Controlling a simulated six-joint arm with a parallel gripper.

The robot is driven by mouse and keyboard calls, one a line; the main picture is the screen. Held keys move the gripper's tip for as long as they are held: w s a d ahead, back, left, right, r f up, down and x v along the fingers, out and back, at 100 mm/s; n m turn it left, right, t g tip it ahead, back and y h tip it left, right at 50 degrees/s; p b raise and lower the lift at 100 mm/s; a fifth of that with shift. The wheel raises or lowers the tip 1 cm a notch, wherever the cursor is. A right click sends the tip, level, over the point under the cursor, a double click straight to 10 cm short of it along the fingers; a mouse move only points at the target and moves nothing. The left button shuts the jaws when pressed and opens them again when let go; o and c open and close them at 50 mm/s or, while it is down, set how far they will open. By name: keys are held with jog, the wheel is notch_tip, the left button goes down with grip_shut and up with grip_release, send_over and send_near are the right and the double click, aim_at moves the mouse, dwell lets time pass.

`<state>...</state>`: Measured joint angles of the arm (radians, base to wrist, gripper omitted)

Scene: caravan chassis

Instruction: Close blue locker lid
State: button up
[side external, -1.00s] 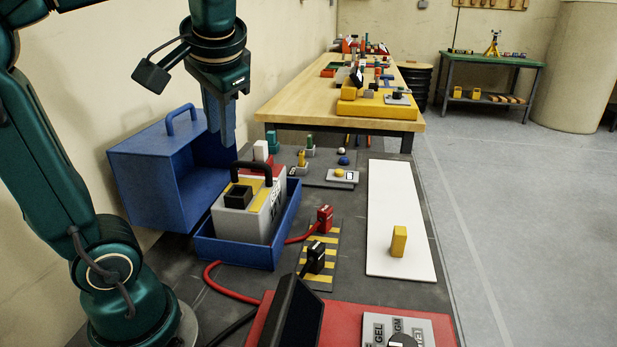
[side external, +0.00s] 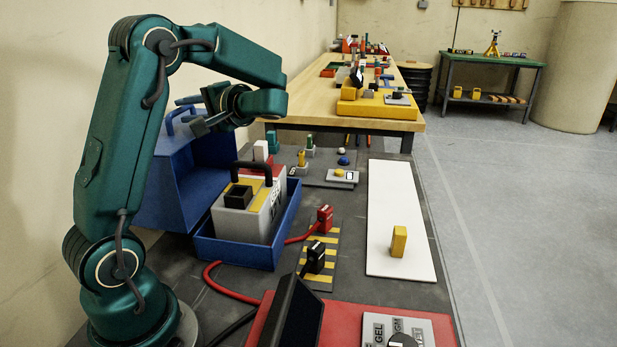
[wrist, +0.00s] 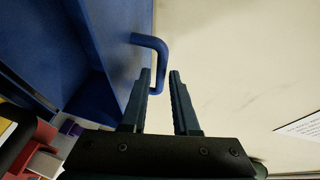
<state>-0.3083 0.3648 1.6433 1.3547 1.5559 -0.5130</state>
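The blue locker's lid (side external: 163,185) stands open and upright on the left, partly behind my arm. Its blue handle (side external: 182,117) is on the lid's upper edge. The locker's open box (side external: 240,254) holds a grey and white battery (side external: 258,210) with a black handle. My gripper (side external: 186,101) is near the lid handle, pointing left. In the wrist view, my gripper (wrist: 159,74) is open and the lid handle (wrist: 160,62) shows between the two fingertips. I cannot tell whether a finger touches it.
A white board (side external: 395,190) carries a yellow block (side external: 398,241). A cream wall stands behind the lid on the left. A wooden bench (side external: 300,97) is farther back.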

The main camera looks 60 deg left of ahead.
aim_at(182, 111)
jog(key=shift+x, duration=1.5)
grip_shut()
